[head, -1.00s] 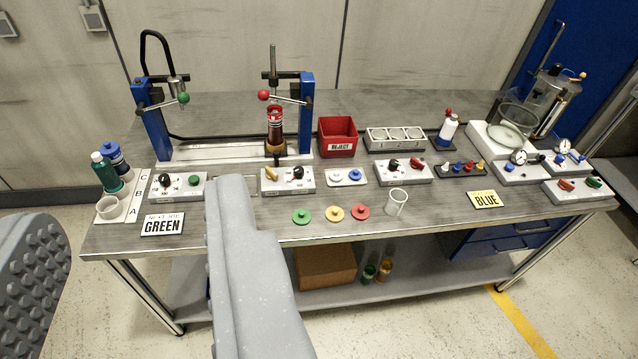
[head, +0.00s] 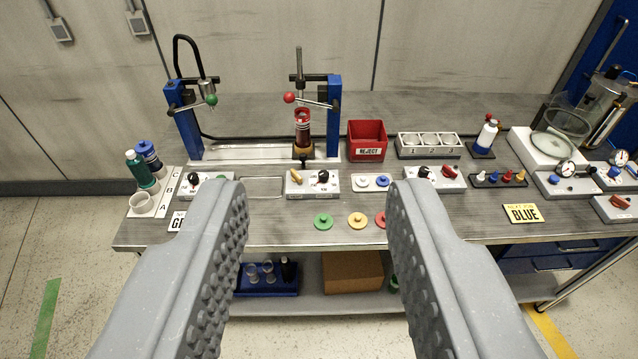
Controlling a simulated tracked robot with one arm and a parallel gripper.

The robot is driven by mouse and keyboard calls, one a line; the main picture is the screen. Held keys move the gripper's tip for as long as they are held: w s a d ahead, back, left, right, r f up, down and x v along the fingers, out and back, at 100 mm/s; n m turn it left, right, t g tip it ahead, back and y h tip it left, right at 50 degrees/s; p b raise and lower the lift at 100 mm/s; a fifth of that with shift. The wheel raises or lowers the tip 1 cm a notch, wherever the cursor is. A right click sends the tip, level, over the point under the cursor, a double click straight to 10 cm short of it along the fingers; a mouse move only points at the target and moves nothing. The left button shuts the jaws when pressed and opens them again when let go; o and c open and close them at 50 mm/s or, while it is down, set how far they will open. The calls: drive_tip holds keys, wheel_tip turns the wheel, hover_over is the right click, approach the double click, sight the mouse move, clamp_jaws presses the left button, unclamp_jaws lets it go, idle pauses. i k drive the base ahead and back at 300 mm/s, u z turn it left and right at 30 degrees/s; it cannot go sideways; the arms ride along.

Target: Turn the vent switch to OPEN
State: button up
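Several white control boxes with knobs stand on the grey bench. Their labels are too small to read, so I cannot tell which knob is the vent switch or where it points. Another box (head: 436,183) has a black and a red knob. The left box (head: 205,192) is partly hidden by my gripper. A box at the right edge (head: 612,212) has a red knob (head: 620,202). My gripper (head: 318,190) is open and empty, its two fingers in the foreground, apart from the boxes.
A red REJECT bin (head: 367,137), a press with blue posts (head: 334,110) and a glass chamber (head: 556,140) stand behind the boxes. Green (head: 323,221) and yellow (head: 357,219) discs lie near the bench's front edge.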

sight(296, 177)
drive_tip(key=i, duration=0.95)
drive_tip(key=z, duration=0.45)
drive_tip(key=k, duration=0.75)
drive_tip(key=u, duration=0.5)
drive_tip(key=i, duration=0.6)
drive_tip(key=u, duration=0.05)
